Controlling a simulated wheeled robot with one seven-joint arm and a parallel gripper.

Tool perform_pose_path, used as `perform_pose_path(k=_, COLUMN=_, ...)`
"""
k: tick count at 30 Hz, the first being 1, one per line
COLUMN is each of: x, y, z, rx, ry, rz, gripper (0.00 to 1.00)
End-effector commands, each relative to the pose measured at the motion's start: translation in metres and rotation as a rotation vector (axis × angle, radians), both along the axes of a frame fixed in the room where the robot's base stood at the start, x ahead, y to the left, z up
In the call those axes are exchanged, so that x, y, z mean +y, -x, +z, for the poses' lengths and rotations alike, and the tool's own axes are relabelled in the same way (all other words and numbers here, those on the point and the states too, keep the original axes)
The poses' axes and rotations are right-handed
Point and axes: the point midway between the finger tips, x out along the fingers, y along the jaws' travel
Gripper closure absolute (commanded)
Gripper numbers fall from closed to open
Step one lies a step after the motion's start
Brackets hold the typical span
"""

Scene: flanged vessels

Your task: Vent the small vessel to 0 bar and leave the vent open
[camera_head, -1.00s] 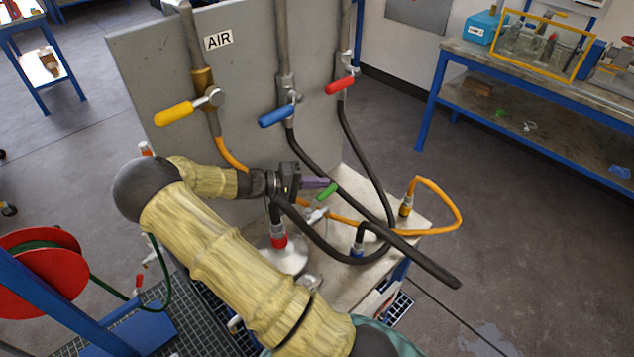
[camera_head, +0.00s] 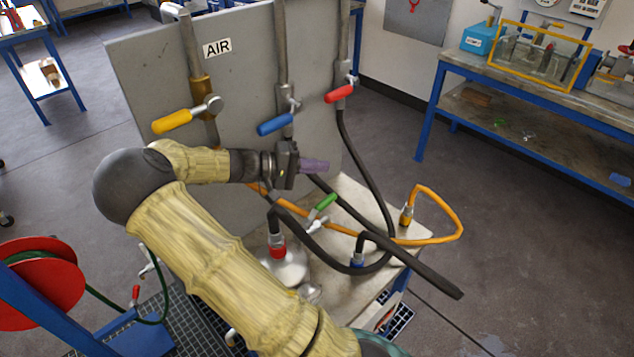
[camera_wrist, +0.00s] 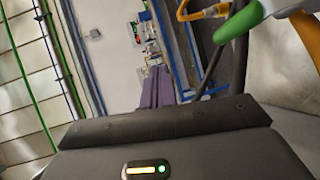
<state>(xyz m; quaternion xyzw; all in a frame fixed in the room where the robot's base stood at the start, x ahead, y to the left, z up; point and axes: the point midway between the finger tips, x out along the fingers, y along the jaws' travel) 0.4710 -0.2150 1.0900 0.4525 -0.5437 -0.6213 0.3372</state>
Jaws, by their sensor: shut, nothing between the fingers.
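My gripper (camera_head: 318,166) has purple fingers, shut and empty. It hangs above the white bench, in front of the grey panel and over the hoses. A green-handled valve (camera_head: 322,206) sits below the fingertips on the orange line, apart from them. Its handle slants up to the right. In the wrist view the green handle (camera_wrist: 238,24) is at the upper right, beside the purple fingers (camera_wrist: 154,88). A pale domed vessel (camera_head: 292,268) with a red-collared hose fitting (camera_head: 277,245) stands on the bench, partly hidden by my arm. I cannot read any pressure gauge.
The grey panel (camera_head: 240,110) carries valves with yellow (camera_head: 171,121), blue (camera_head: 275,124) and red (camera_head: 340,93) handles. Black hoses and an orange hose (camera_head: 455,207) cross the bench (camera_head: 365,205). A hose reel (camera_head: 40,270) stands at the left. Open floor lies to the right.

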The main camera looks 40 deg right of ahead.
Motion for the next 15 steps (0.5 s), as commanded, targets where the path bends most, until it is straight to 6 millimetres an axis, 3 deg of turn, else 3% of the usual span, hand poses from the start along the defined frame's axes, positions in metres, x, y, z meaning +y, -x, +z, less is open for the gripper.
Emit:
perform_pose_path(k=4, x=0.0001, y=0.0, z=0.0126, rx=-0.001, ry=0.001, rz=0.0, gripper=1.0)
perform_pose_path(k=15, x=0.0, y=0.0, z=0.0141, rx=0.001, ry=0.001, rz=0.0, gripper=1.0)
